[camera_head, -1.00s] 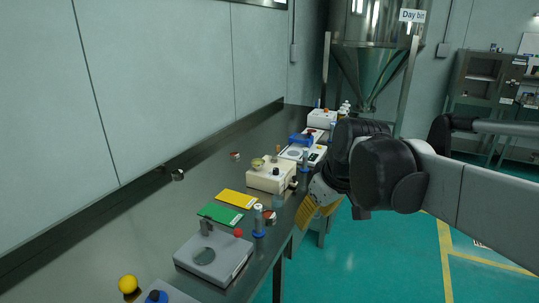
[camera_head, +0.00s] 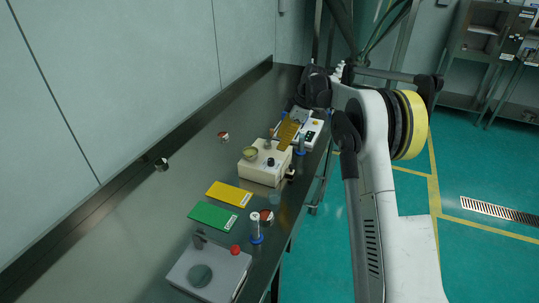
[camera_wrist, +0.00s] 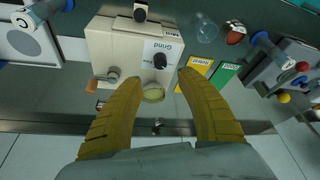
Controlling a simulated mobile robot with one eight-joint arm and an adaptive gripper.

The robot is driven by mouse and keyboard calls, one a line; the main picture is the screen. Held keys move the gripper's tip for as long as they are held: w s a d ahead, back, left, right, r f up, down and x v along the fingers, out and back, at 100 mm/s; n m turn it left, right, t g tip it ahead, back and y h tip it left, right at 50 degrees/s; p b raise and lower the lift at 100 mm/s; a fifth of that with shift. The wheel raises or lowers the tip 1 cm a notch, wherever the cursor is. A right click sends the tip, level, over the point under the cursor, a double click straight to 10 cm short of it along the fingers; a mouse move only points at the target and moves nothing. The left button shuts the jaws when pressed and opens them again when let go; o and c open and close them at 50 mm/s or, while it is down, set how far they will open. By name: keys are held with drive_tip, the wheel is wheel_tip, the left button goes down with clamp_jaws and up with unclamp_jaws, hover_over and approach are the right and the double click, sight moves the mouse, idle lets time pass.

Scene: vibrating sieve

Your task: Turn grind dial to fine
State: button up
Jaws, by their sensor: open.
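The grinder is a cream box (camera_head: 262,172) on the steel bench in the head view, and its box (camera_wrist: 123,50) fills the upper middle of the wrist view. Its black grind dial (camera_wrist: 160,61) sits on a white plate marked "GRIND"; the dial (camera_head: 271,162) is small in the head view. The pointer's exact setting is too small to read. My gripper (camera_wrist: 158,78) is open and empty, with its yellow fingertips spread on either side of the dial in the wrist view. In the head view my gripper (camera_head: 288,130) is above the bench just behind the grinder.
A yellow card (camera_head: 229,194) and a green card (camera_head: 213,217) lie nearer on the bench. A grey device (camera_head: 210,270) and a blue-based upright tool (camera_head: 256,228) stand at the near end. A white device (camera_head: 314,128) is beyond the grinder. Bench space left of it is mostly clear.

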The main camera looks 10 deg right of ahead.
sight(271, 160)
drive_tip(key=b+x, duration=0.2)
drive_tip(key=x, duration=0.8)
drive_tip(key=shift+s, duration=0.1)
drive_tip(key=shift+r, duration=0.1)
clamp_jaws()
